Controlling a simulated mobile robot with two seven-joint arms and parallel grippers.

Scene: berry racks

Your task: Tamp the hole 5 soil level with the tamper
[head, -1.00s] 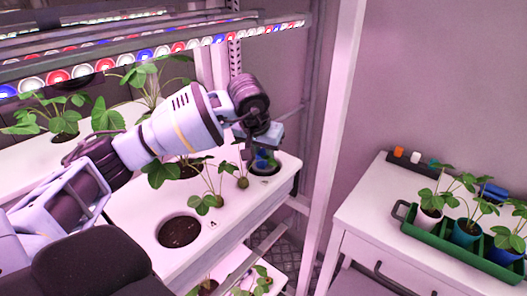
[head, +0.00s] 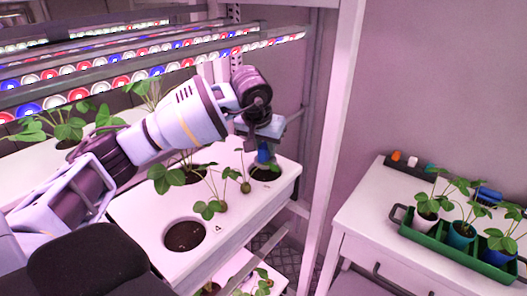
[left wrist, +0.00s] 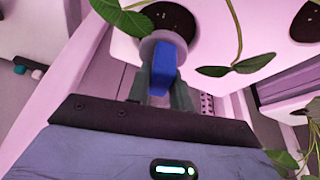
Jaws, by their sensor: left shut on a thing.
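My left gripper (head: 263,143) is shut on a tamper, whose blue handle (head: 263,153) shows below the fingers. In the left wrist view the blue handle (left wrist: 163,68) sits between the fingers, with the tamper's round grey disc (left wrist: 160,46) beyond it. The tamper is over the hole (head: 266,174) at the far right end of the white planting tray (head: 150,215). Dark soil shows in that hole, and it also appears past the disc in the left wrist view (left wrist: 170,17). I cannot read a hole number. My right gripper is out of view.
A front hole (head: 185,236) holds dark soil and no plant. Strawberry plants (head: 165,178) stand in the tray close to my left arm. A rack post (head: 332,130) rises on the right. Beyond it, a white cabinet (head: 365,215) carries a green tray (head: 445,245) of potted plants.

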